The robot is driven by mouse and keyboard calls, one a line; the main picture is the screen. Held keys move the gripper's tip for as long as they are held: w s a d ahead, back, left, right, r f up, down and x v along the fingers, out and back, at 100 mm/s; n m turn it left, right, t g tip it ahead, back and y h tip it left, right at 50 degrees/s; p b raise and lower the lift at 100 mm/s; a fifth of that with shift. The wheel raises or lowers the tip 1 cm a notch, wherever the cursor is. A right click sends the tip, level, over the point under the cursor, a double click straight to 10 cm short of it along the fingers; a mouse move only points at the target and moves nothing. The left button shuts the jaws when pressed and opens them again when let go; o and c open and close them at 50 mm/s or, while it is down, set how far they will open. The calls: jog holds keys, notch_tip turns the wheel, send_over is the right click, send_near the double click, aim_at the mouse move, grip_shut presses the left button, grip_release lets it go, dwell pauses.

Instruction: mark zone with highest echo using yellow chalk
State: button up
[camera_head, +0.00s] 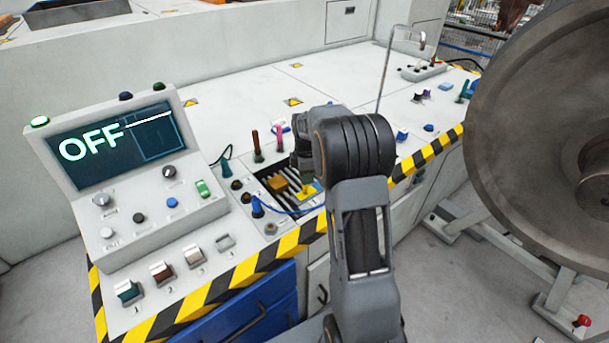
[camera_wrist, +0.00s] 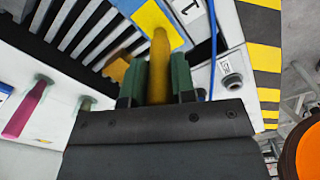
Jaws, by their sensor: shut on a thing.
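My gripper (camera_wrist: 160,78) is shut on a yellow chalk (camera_wrist: 160,55), a stick held between its two green fingers. The chalk's far end lies over a yellow-and-blue plate (camera_wrist: 149,18); I cannot tell whether it touches it. In the head view, my gripper (camera_head: 306,186) is low over the black-and-white slatted part of the bench, partly hidden by my arm. The large grey wheel (camera_head: 520,125) stands at the right, cut off by the frame. The control panel's screen (camera_head: 115,142) reads "OFF". A blue probe-like piece (camera_head: 257,207) with a blue cable sits left of the gripper.
A pink stick (camera_head: 279,138) and a dark red stick (camera_head: 257,148) stand upright behind the slatted part. Several switches line the bench's front left. A thin bent metal rod (camera_head: 384,70) rises behind my arm. Yellow-black striping (camera_head: 285,245) marks the bench edge. Floor lies between bench and wheel.

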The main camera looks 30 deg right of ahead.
jog(key=shift+d, duration=0.35)
jog(key=shift+d, duration=0.15)
jog(key=shift+w+d+p, duration=0.15)
jog(key=shift+d+p, duration=0.15)
jog(key=shift+p, duration=0.05)
jog(key=shift+d, duration=0.2)
jog(key=shift+w+d, duration=0.1)
jog(key=shift+d, duration=0.2)
jog(key=shift+a, duration=0.2)
jog(key=shift+a+f, duration=0.1)
jog(key=shift+a, duration=0.3)
